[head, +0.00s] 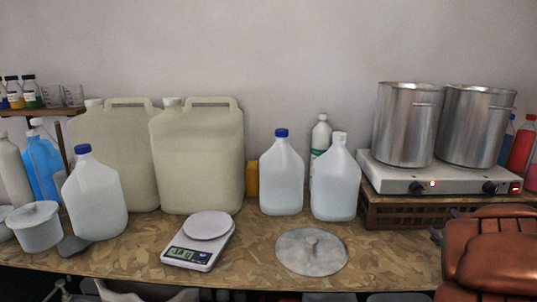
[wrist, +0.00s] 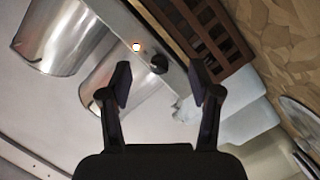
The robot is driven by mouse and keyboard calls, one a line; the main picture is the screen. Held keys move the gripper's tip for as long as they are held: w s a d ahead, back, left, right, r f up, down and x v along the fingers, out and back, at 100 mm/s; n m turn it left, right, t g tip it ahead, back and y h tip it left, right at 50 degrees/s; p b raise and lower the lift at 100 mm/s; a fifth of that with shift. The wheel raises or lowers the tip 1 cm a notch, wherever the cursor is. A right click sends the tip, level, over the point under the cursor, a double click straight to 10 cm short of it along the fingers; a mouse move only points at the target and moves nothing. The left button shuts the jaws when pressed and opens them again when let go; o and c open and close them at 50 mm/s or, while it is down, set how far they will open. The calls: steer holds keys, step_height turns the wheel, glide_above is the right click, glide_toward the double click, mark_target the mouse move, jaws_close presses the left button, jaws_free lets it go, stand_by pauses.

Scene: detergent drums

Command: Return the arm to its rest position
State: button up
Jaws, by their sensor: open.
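My gripper (wrist: 162,88) shows in the wrist view, with its two dark fingers apart and nothing held between them. Behind the fingers, that view shows the steel pots (wrist: 65,38), the hot plate (wrist: 170,50) and part of a white jug (wrist: 248,120), all tilted. In the head view, a copper-coloured part of my arm (head: 495,255) fills the lower right corner, in front of the counter's right end. The gripper itself does not show in the head view.
Two steel pots (head: 405,125) stand on the hot plate (head: 435,178), which rests on a brown crate (head: 400,212). White jugs (head: 282,175), large drums (head: 197,160), a scale (head: 200,240) and a round metal lid (head: 311,252) are on the counter (head: 255,270). The wall above is clear.

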steer(key=s+a+f+m+g+y+p, duration=0.1)
steer(key=s+a+f+m+g, duration=0.3)
steer(key=s+a, duration=0.35)
steer(key=s+a+f+m+g, duration=0.3)
steer(key=s+a+f+g, duration=0.1)
steer(key=s+a+g, duration=0.4)
steer(key=s+a+g+y, duration=0.2)
steer(key=s+a, duration=0.4)
steer(key=s, duration=0.4)
steer(key=s+a+f+g+y+p, duration=0.1)
steer(key=s+a+g+y, duration=0.1)
steer(key=s+a, duration=0.5)
steer(key=s+g, duration=0.1)
steer(key=s, duration=0.1)
steer(key=shift+s+n, duration=0.3)
steer(key=shift+s, duration=0.05)
